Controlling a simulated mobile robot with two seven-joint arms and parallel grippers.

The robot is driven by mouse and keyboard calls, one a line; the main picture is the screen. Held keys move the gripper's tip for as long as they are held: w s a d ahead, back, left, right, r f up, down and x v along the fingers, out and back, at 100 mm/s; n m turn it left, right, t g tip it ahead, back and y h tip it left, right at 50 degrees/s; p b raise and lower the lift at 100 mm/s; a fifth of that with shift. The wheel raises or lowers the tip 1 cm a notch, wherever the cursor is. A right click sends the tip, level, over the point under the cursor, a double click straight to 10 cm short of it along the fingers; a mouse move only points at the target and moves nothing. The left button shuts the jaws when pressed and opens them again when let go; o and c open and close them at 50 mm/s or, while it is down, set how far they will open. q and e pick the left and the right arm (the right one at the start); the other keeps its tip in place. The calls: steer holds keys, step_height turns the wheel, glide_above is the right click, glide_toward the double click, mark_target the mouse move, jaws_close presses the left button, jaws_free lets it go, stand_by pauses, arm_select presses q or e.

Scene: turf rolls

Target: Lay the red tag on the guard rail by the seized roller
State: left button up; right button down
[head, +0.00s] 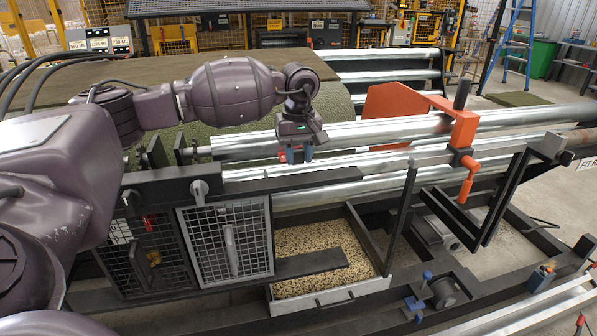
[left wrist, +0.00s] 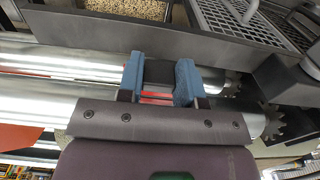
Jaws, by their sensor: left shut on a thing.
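My left gripper (head: 296,156) hangs pointing down over the rollers, behind the dark guard rail (head: 335,176). It is shut on the red tag (head: 283,156), of which only a small part shows. In the left wrist view the tag (left wrist: 157,98) is a red strip between the two blue fingertips (left wrist: 159,80). The gripper looks above the rail's height and apart from it. Shiny metal rollers (head: 375,133) run across under the gripper; toothed sprockets show at their ends in the left wrist view. I cannot tell which roller is seized. My right gripper is not in view.
An orange plate (head: 385,105) and an orange clamp with a handle (head: 466,150) stand right of the gripper. Mesh guards (head: 228,240) and a tray of grain-like bits (head: 320,245) lie below the rail. Green turf (head: 205,130) lies behind.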

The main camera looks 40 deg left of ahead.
mark_target(298, 183)
arm_select(q)
steer(key=shift+f, duration=2.4)
steer(key=shift+f, duration=0.1)
steer(key=o, duration=0.9)
step_height(298, 183, up, 12)
